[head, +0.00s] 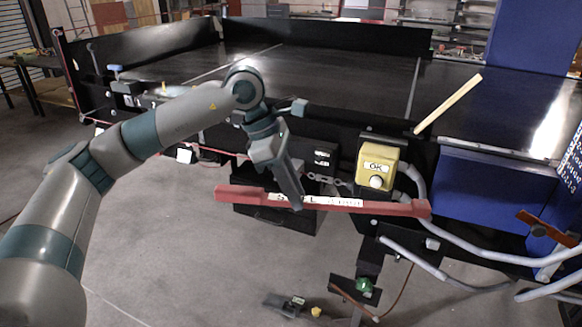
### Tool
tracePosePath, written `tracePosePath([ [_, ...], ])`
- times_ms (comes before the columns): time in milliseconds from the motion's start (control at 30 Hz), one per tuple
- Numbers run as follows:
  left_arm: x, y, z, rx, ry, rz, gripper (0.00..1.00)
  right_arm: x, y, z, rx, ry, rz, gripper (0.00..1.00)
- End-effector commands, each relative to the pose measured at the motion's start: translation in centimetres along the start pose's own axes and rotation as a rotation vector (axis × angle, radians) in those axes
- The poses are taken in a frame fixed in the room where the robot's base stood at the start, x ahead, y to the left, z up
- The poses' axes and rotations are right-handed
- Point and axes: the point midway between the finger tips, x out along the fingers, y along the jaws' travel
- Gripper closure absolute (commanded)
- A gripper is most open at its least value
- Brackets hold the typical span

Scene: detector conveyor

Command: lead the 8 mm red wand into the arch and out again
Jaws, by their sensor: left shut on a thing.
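My left gripper (297,200) is shut on the red wand (385,207) near its middle. The wand is a long red bar with white label strips, held nearly level in front of the conveyor's near side. Its left end is free over the floor side, and its right end is below the yellow OK box. The conveyor (330,60) is a wide black bed behind it. I cannot identify the arch for certain; a tall blue panel (535,35) stands at the upper right and may be part of it. My right gripper is not in view.
A yellow OK box (378,165) with a pale button is on the conveyor's near side. A wooden stick (448,104) leans above the edge. Blue casing (490,195) and grey conduits (450,240) fill the right. The grey floor at lower left is clear apart from my arm.

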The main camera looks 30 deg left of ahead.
Motion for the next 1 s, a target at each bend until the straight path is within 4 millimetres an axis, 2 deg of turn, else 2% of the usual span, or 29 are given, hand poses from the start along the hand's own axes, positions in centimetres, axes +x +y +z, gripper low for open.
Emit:
tracePosePath([
  [33, 1.0, -0.5, -0.2, 0.074, 0.0, -0.034, 1.0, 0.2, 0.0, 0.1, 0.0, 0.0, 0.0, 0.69],
  [367, 6.5, -4.3, -1.5, 0.648, 0.0, -0.271, 1.0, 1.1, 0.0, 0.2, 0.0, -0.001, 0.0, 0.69],
  [700, 12.2, -9.6, -3.5, 1.324, 0.002, -0.551, 1.0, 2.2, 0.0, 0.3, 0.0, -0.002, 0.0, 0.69],
  [900, 14.4, -12.2, -4.6, 1.636, 0.002, -0.678, 1.0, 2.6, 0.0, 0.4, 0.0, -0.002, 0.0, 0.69],
  [1000, 15.0, -12.9, -4.9, 1.722, 0.003, -0.713, 1.0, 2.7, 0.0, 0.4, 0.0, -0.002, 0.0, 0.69],
])
